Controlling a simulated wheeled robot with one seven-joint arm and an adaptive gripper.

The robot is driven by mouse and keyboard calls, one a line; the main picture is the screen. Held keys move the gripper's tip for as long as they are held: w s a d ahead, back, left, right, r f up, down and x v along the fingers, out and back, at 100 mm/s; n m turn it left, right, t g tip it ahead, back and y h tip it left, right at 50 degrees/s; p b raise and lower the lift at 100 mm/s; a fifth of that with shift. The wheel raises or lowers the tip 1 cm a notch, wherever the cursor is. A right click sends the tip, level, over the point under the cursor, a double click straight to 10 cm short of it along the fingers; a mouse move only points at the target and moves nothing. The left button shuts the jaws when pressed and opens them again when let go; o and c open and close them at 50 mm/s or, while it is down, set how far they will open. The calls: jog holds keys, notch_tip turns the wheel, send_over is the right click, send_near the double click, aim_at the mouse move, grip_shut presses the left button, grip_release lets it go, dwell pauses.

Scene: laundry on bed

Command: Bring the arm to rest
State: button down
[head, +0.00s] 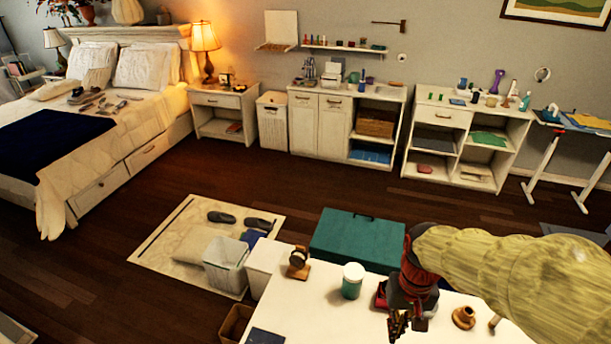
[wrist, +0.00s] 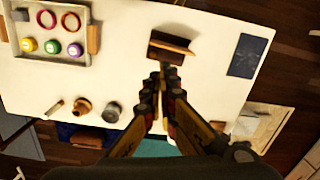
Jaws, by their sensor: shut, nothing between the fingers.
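My arm reaches in from the right in the head view, in a yellowish sleeve. My gripper (head: 398,325) hangs over the white table (head: 330,318) near the bottom edge of the picture. In the wrist view my gripper (wrist: 163,75) points down at the table, its two dark fingers together at the tips with nothing between them. A brown block-like object (wrist: 172,47) lies just beyond the fingertips; I cannot tell whether they touch it.
A tray (wrist: 52,30) with coloured rings and round pieces lies at the table's left in the wrist view. A teal box (head: 357,240) is behind the table. Dark floor (head: 330,190) is open beyond.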

jog(key=s+a+r+n+t+b, duration=0.1)
jog(key=s+r+t+b, duration=0.5)
jog(key=r+b, duration=0.1)
jog(key=shift+s+a+r, duration=0.2)
jog(key=shift+s+r, duration=0.1)
jog(key=shift+s, duration=0.1)
dwell(0.9)
